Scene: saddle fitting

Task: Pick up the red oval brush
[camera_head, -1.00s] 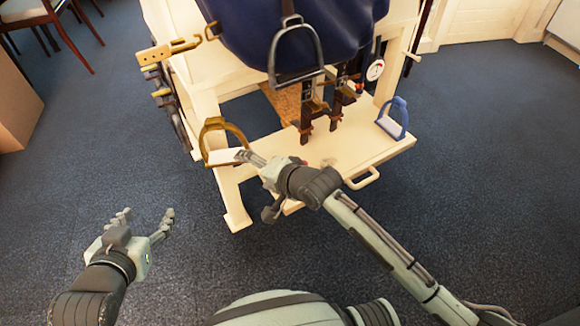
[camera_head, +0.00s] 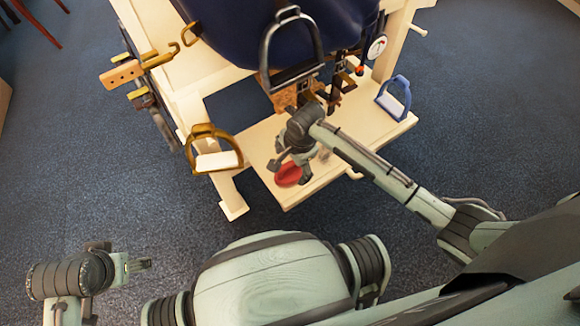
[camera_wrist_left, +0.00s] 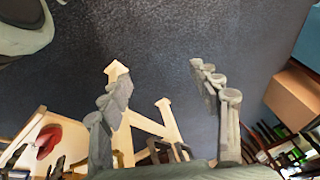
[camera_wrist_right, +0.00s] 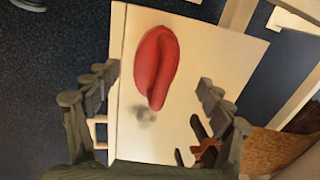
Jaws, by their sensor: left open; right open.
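The red oval brush (camera_head: 288,174) lies on the cream shelf (camera_head: 252,150) of the stand, partly hidden by my right gripper (camera_head: 300,168) in the head view. In the right wrist view the brush (camera_wrist_right: 155,62) shows whole, between the spread fingers of my right gripper (camera_wrist_right: 156,78). That gripper is open and empty, pointing down over the shelf; its exact height above the brush is hard to tell. My left gripper (camera_head: 143,264) is open and empty over the floor at lower left. The brush also shows at the left edge of the left wrist view (camera_wrist_left: 46,142).
A gold stirrup (camera_head: 215,148) stands at the shelf's left corner and a blue stirrup (camera_head: 394,98) at its right. A dark stirrup (camera_head: 291,45) hangs from the blue saddle (camera_head: 235,28) above. Dark straps hang behind my right gripper. Floor is clear at left.

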